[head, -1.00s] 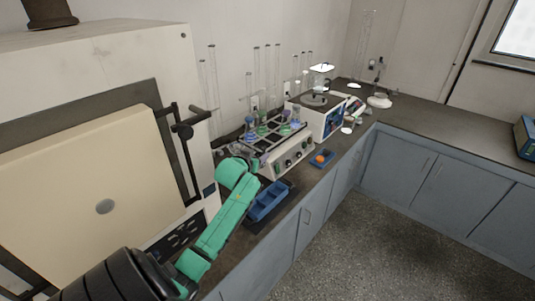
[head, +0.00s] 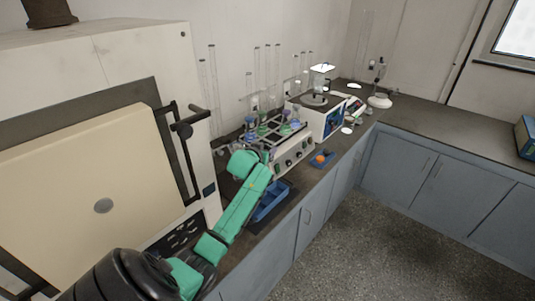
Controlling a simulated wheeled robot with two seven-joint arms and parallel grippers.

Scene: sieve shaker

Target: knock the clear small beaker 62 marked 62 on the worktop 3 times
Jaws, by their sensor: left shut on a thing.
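My left arm comes in from the lower left with green covers. Its gripper (head: 263,156) is at the far end of the arm, above the worktop (head: 238,250) in front of the flask shaker. The arm's end link mostly hides the gripper. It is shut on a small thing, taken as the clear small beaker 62. The beaker's outline and its mark cannot be made out. I cannot tell whether it touches the worktop. My right gripper is out of view.
A shaker with several flasks (head: 291,158) stands just beyond the gripper. A blue tray (head: 271,203) lies near the front edge. A large cream oven (head: 95,170) fills the left.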

